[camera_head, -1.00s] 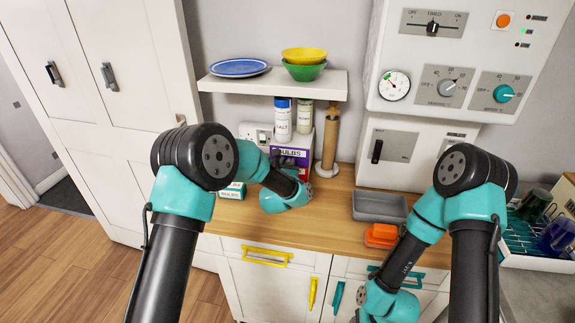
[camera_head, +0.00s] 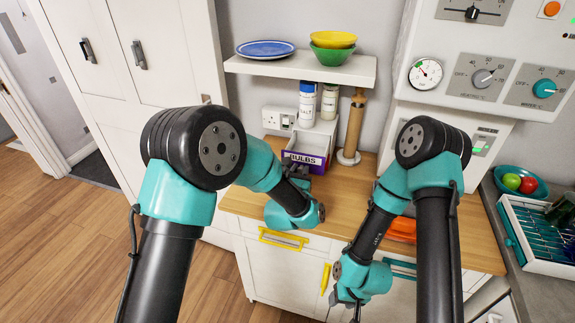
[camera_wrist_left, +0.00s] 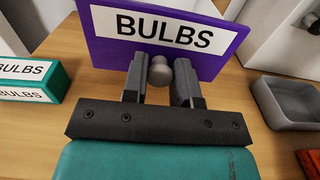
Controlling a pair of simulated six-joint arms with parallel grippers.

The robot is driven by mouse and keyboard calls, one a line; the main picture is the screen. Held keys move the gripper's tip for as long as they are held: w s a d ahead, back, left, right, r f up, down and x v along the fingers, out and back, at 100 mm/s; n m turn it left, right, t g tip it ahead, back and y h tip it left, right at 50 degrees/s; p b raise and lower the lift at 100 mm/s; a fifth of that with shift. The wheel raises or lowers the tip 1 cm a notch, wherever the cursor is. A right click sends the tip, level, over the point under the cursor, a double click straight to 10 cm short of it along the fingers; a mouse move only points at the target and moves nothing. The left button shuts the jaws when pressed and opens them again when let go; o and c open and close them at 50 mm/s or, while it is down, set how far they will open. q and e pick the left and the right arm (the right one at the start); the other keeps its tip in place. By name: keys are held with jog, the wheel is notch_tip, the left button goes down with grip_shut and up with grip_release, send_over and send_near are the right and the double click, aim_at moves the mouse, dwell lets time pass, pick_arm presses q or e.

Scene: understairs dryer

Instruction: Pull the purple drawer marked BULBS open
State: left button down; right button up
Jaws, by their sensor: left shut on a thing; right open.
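The purple drawer front marked BULBS (camera_head: 308,158) stands out from its white box unit on the wooden counter, and its pale open inside shows behind the front. In the left wrist view the purple front (camera_wrist_left: 205,62) fills the top, with a grey round knob (camera_wrist_left: 160,70) at its middle. My left gripper (camera_wrist_left: 161,77) is shut on this knob, one finger on each side. In the head view my left gripper (camera_head: 299,173) is at the drawer front, partly hidden by its own wrist. My right gripper (camera_head: 352,303) is open, low in front of the cabinet.
A teal box marked BULBS (camera_wrist_left: 30,80) stands left of the drawer. A grey tray (camera_wrist_left: 288,101) sits to the right. A wooden cylinder on a stand (camera_head: 354,128) is right of the drawer unit. A shelf (camera_head: 300,68) with plate and bowls hangs above.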

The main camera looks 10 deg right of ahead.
pick_arm(q)
jog(key=c, duration=0.9)
grip_release()
jog(key=v, duration=1.7)
jog(key=shift+s+a, duration=0.15)
jog(key=shift+s, duration=0.05)
